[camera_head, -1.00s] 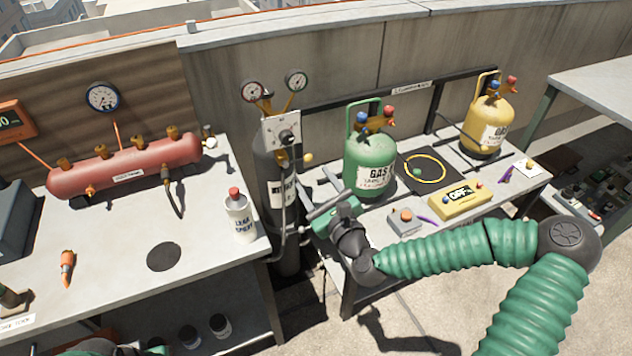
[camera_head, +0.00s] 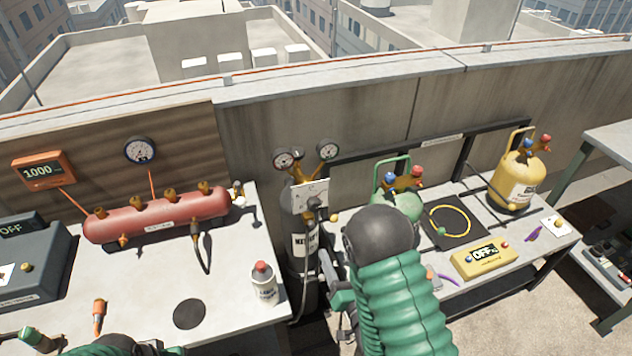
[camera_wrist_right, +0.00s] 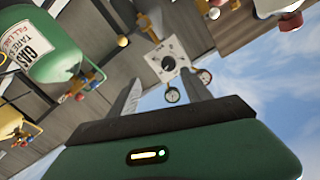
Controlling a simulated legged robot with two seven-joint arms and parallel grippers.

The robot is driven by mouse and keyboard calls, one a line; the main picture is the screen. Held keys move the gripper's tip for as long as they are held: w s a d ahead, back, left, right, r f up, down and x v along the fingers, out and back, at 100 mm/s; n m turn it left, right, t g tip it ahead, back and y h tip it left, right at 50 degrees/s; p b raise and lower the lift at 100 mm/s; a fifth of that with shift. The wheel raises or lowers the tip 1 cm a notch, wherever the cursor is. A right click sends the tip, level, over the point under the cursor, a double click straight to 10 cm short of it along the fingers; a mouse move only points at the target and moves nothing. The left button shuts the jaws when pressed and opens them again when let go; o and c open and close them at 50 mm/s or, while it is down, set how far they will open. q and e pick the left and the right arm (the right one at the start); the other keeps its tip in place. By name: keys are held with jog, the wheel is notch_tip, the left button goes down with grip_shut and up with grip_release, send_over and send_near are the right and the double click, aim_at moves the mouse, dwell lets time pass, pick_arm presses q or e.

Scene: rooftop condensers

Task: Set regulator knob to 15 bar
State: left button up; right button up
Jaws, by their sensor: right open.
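The regulator has a pale plate (camera_head: 300,196) on the dark cylinder (camera_head: 304,268), with two round gauges (camera_head: 284,160) above it. Its dark knob (camera_head: 314,203) is small in the head view. In the right wrist view the knob (camera_wrist_right: 168,63) faces me on its plate, beyond the fingertips. Its scale is too small to read. My right gripper (camera_head: 328,262) is below the knob in the head view, partly hidden by my arm. In the right wrist view its two fingers (camera_wrist_right: 160,82) are apart and empty. My left gripper (camera_head: 150,348) only peeks in at the bottom edge.
A green gas bottle (camera_head: 398,205) stands right of the regulator, partly behind my arm. A yellow bottle (camera_head: 518,182) stands farther right. The orange display (camera_head: 44,170) reads 1000.

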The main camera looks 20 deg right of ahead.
notch_tip(320, 180, up, 2)
jog(key=n, duration=0.2)
jog(key=b, duration=1.2)
send_near(316, 207)
jog(key=shift+t, duration=0.3)
jog(key=w, duration=0.3)
jog(key=w+p, duration=0.1)
jog(key=w, duration=0.7)
jog(key=shift+a+f+p, duration=0.15)
jog(key=shift+f+p, duration=0.15)
jog(key=shift+f, duration=0.05)
pick_arm(q)
jog(key=s+x, duration=0.2)
jog(key=x, duration=0.7)
jog(key=shift+f, duration=0.55)
jog(key=shift+a, duration=0.1)
